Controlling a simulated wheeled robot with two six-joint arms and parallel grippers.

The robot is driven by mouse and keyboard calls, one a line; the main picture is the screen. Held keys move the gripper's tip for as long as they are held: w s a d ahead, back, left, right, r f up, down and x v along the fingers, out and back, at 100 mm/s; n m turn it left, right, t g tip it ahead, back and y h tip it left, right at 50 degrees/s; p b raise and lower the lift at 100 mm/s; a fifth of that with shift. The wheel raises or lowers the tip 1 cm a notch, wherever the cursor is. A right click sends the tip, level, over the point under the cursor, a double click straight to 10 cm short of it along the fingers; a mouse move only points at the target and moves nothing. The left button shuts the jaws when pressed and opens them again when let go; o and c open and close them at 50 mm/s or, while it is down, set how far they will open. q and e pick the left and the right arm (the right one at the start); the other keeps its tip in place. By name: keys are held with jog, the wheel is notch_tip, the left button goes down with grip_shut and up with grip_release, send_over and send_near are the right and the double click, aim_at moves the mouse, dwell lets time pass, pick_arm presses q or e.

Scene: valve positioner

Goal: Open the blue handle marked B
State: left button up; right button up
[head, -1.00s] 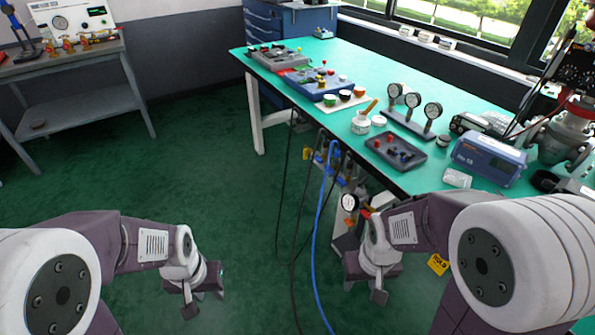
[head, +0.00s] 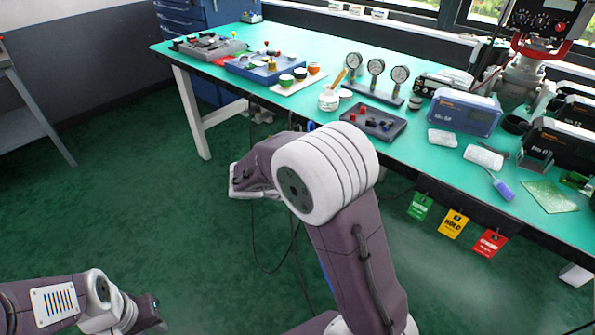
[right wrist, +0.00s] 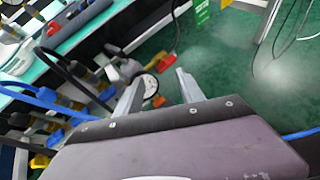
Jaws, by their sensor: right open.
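I cannot pick out a blue handle marked B in either view. Under the bench edge, the right wrist view shows a crowded cluster of fittings with a round white gauge (right wrist: 147,86), a blue hose (right wrist: 42,100) and small yellow, orange and red parts, blurred and tilted. My right gripper (right wrist: 158,92) is open and empty, its two fingers apart in front of the gauge. In the head view my right arm covers most of this cluster. My left gripper (head: 150,314) is low at the lower left, above the floor, away from the bench; its jaws are unclear.
The green bench (head: 430,175) carries a tray (head: 372,122), a row of gauges (head: 376,78) and a blue instrument box (head: 464,112). Green (head: 420,206), yellow (head: 455,223) and red tags (head: 489,242) hang at its front edge. Cables hang below. The left floor is clear.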

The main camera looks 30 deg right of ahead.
jog(key=w+a+f+n+t+h+b, duration=0.2)
jog(key=w+a+n+t+h+b, duration=0.4)
jog(key=w+a, duration=0.5)
pick_arm(q)
notch_tip(320, 180, down, 14)
jog(key=b, duration=0.6)
pick_arm(e)
jog(key=w+d+y, duration=0.1)
jog(key=w+d, duration=0.3)
jog(key=d, duration=0.6)
jog(key=shift+w+t, duration=0.35)
jog(key=shift+t, duration=0.05)
jog(key=shift+f, duration=0.1)
grip_shut()
